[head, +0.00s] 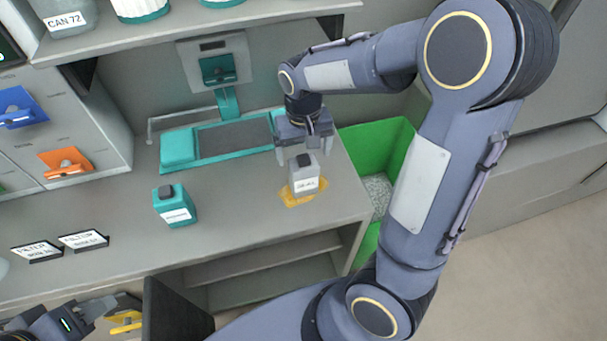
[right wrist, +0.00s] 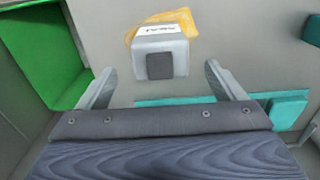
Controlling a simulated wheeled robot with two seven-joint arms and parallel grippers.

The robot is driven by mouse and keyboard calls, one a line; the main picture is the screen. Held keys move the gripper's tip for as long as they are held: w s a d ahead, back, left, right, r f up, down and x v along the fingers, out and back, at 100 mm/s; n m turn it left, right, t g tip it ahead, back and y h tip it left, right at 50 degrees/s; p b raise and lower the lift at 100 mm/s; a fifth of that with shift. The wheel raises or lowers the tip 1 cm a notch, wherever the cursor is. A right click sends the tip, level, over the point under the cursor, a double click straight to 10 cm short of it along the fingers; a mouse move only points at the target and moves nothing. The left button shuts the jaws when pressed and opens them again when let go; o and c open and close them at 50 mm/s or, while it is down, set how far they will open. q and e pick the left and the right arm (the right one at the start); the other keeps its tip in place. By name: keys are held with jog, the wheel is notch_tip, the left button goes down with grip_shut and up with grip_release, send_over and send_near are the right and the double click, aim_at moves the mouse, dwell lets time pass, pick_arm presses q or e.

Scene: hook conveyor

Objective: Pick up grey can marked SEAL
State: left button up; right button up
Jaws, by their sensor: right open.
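The grey can (head: 304,178) with a dark cap and a white label stands upright on a yellow patch (head: 292,196) near the counter's right end. The label is too small to read surely. My right gripper (head: 304,152) is open and empty just above and behind the can, pointing down. In the right wrist view the can (right wrist: 162,55) lies ahead of the gap between the two spread fingers (right wrist: 162,88), apart from them. My left gripper (head: 125,315) is at the bottom left, partly cut off, with yellow parts at its tip; its opening is unclear.
A teal can (head: 175,206) stands left of the grey can. A teal-framed tray (head: 230,139) lies behind. A green bin (head: 360,150) is beside the counter's right end. Two label plates (head: 83,240) lie at left; a shelf (head: 190,28) with containers is above.

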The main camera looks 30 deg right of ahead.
aim_at(304, 162)
notch_tip(304, 162, down, 5)
jog(key=shift+f, duration=0.1)
jog(key=c, duration=1.6)
jog(key=shift+c, duration=0.4)
jog(key=shift+r, duration=0.25)
